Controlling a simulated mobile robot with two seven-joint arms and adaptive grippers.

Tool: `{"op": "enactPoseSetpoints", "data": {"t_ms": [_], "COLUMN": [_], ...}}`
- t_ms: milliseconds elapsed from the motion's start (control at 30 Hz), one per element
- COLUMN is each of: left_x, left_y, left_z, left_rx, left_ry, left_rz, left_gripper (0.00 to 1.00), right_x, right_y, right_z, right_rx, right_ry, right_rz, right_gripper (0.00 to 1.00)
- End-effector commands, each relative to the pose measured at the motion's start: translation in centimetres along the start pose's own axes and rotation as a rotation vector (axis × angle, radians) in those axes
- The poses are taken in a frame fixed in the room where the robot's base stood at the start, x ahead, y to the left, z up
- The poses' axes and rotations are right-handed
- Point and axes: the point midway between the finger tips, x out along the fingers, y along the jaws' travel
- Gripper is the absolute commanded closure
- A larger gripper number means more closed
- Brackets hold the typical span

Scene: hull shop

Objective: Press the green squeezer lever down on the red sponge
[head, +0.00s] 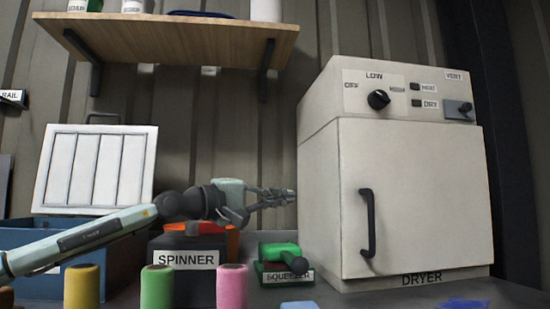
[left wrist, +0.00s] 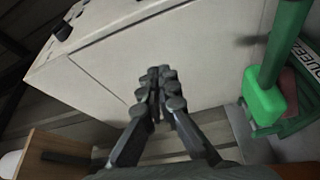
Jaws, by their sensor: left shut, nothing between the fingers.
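The green squeezer (head: 270,270) stands on the bench between the spinner and the dryer, with its label in front. Its green lever (head: 279,250) has a dark knob at the near end. In the left wrist view the lever (left wrist: 287,45) shows at the right as a green bar. A dark red piece, apparently the sponge (left wrist: 289,88), shows partly behind the lever in that view; I cannot make it out in the head view. My left gripper (head: 289,195) is shut and empty, above the squeezer and apart from it; its fingertips (left wrist: 161,87) also show in the left wrist view. My right gripper is out of view.
The large white dryer (head: 400,200) stands just right of the left gripper. The spinner (head: 188,285) is left of the squeezer. Yellow, green and pink rolls (head: 232,287) stand in front. A wooden shelf (head: 170,38) hangs above.

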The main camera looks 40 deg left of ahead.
Motion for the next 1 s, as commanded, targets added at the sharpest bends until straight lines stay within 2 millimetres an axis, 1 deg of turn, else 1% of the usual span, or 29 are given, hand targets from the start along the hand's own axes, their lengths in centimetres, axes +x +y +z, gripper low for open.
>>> {"op": "enactPoseSetpoints", "data": {"t_ms": [233, 367, 667, 1000], "left_x": [-0.1, -0.7, -4.6, -9.6], "left_y": [0.0, 0.1, 0.3, 0.1], "left_z": [0.0, 0.1, -0.1, -0.1], "left_rx": [0.000, 0.004, 0.002, 0.001], "left_ry": [0.000, -0.001, 0.003, 0.002], "left_rz": [0.000, 0.000, 0.004, 0.003], "left_gripper": [1.00, 1.00, 1.00, 1.00], "right_x": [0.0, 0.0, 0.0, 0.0], "right_y": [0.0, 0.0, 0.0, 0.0], "right_z": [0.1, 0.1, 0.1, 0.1], "right_rx": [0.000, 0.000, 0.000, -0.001], "right_ry": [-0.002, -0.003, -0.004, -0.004], "right_rz": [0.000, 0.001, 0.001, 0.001], "right_gripper": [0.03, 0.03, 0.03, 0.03]}}
